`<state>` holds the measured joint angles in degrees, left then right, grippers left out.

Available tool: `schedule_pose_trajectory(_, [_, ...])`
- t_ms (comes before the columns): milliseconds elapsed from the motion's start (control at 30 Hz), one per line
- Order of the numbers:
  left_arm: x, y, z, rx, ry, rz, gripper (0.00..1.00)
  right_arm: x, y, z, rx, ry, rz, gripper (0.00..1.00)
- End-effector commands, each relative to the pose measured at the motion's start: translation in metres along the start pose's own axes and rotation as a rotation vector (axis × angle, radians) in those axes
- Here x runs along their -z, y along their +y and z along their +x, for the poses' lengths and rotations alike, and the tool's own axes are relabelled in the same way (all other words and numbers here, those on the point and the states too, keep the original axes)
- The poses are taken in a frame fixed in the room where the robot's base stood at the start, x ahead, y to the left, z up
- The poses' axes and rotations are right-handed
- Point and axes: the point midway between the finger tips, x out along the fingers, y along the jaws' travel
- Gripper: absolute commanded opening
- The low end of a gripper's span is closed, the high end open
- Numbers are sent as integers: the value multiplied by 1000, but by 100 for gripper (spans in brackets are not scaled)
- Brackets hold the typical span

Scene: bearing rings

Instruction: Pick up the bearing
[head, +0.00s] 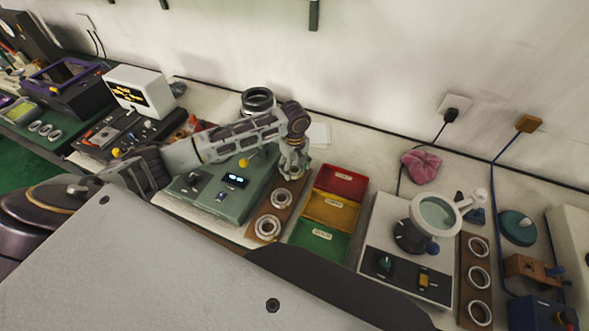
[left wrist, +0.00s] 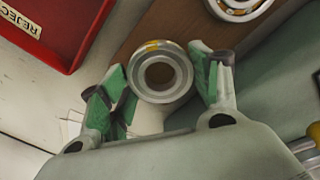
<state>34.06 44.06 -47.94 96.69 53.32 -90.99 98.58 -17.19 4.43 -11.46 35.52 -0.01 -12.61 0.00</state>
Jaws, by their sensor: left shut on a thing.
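My left gripper (head: 292,172) reaches down at the far end of a brown wooden board (head: 272,212) beside the coloured bins. In the left wrist view, its green-padded fingers (left wrist: 166,84) are shut on a silver bearing ring (left wrist: 181,84), one finger on each side. The ring lies over the end of the board in that view; whether it touches the board I cannot tell. Two more bearings, one in the middle (head: 283,198) and one at the near end (head: 267,228), sit on the board. My right gripper is not in view.
Red (head: 341,181), yellow (head: 330,212) and green (head: 319,243) bins stand right of the board. A grey-green device (head: 215,196) is close on its left. A magnifier tester (head: 400,270) and a second board with several rings (head: 476,308) are farther right.

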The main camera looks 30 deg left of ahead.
Motion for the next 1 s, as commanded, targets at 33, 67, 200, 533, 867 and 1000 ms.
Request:
schedule_pose_trajectory(33, [0, 1, -7, -3, 1, 0, 28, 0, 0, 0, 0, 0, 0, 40])
schedule_pose_trajectory(67, [0, 1, -11, -3, 1, 0, 28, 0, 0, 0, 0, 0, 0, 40])
schedule_pose_trajectory(200, [0, 1, -31, -5, 2, 0, 28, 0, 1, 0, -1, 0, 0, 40])
schedule_pose_trajectory(533, [0, 1, -74, -3, 1, 0, 28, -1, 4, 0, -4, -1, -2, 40])
schedule_pose_trajectory(867, [0, 1, -85, -2, 1, -1, 28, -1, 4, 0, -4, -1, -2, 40])
schedule_pose_trajectory(1000, [0, 1, -85, -2, 0, -1, 28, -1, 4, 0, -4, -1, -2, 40])
